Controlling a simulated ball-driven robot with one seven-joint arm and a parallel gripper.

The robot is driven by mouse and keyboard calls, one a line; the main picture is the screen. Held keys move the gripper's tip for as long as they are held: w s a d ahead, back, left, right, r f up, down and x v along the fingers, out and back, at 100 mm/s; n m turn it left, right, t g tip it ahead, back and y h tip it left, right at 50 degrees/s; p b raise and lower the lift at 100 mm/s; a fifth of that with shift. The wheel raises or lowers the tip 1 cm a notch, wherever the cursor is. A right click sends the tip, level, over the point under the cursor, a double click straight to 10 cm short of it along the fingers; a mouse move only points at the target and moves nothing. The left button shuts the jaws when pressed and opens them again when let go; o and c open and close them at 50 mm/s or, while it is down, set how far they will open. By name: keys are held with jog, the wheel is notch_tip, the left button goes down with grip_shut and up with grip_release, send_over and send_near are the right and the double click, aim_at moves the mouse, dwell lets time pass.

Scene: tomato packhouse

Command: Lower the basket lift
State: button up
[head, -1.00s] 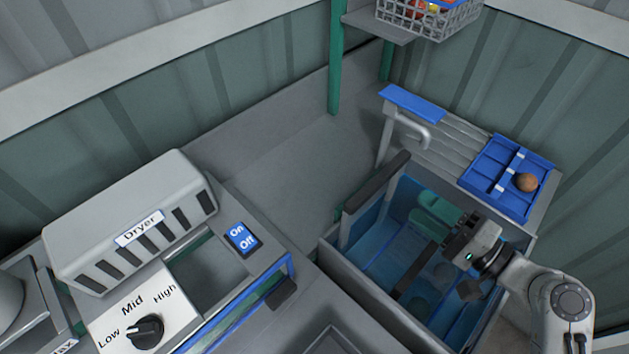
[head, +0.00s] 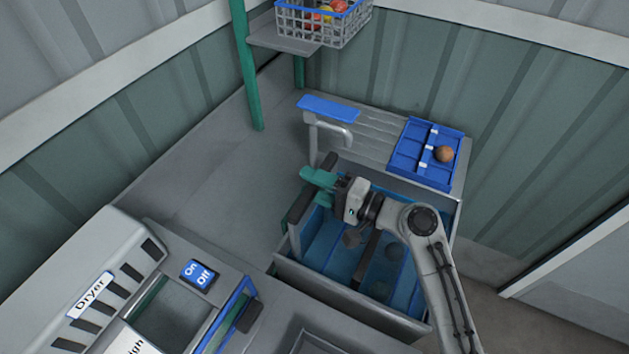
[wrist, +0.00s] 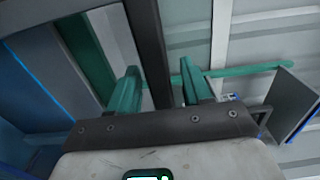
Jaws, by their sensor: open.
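The basket lift's grey platform (head: 283,41) stands high on green posts (head: 245,65) at the top of the head view. A wire basket (head: 318,28) with red and orange fruit sits on it. My gripper (head: 312,184) is at the left end of the blue wash tank (head: 350,298), near a dark bar (head: 298,203) along that edge. In the wrist view my gripper (wrist: 160,85) is open, with its green fingers apart. A dark bar (wrist: 148,45) shows between them; I cannot tell whether they touch it. No lift control is clearly identifiable.
A blue-topped grey tap-like fixture (head: 330,107) stands behind the tank. A blue tray (head: 408,160) holds a brown ball (head: 444,154). The dryer (head: 85,275) with its On/Off switch (head: 200,272) is at lower left.

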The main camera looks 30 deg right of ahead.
jog(key=shift+c, duration=0.2)
grip_shut()
dwell(0.3)
